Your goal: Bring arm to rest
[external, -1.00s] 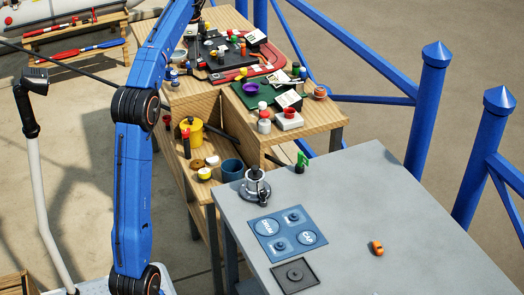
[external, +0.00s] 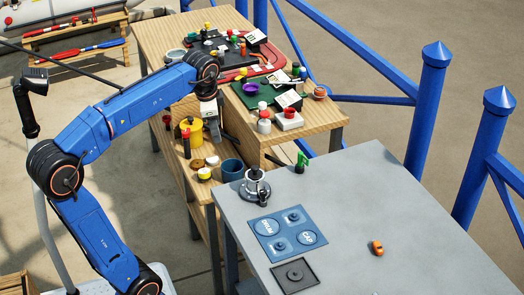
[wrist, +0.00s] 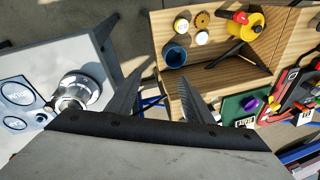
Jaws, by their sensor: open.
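My gripper (external: 213,127) hangs from my blue arm, pointing down, in front of the wooden bench and near the yellow pot in the external view. In the wrist view my gripper (wrist: 163,98) shows two dark fingers spread apart with nothing between them. The gap between the fingers looks down on the floor and the edge of the wooden bench. My arm is bent at the elbow, with the forearm reaching right across the scene.
The grey table (external: 340,200) holds a silver winch (external: 255,187), a blue panel (external: 287,234) and a small orange object (external: 377,247). The wooden bench (external: 165,38) carries many small items. A yellow pot (external: 191,129) and blue cup (external: 232,170) stand on its lower shelf. Blue posts (external: 430,110) rise at right.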

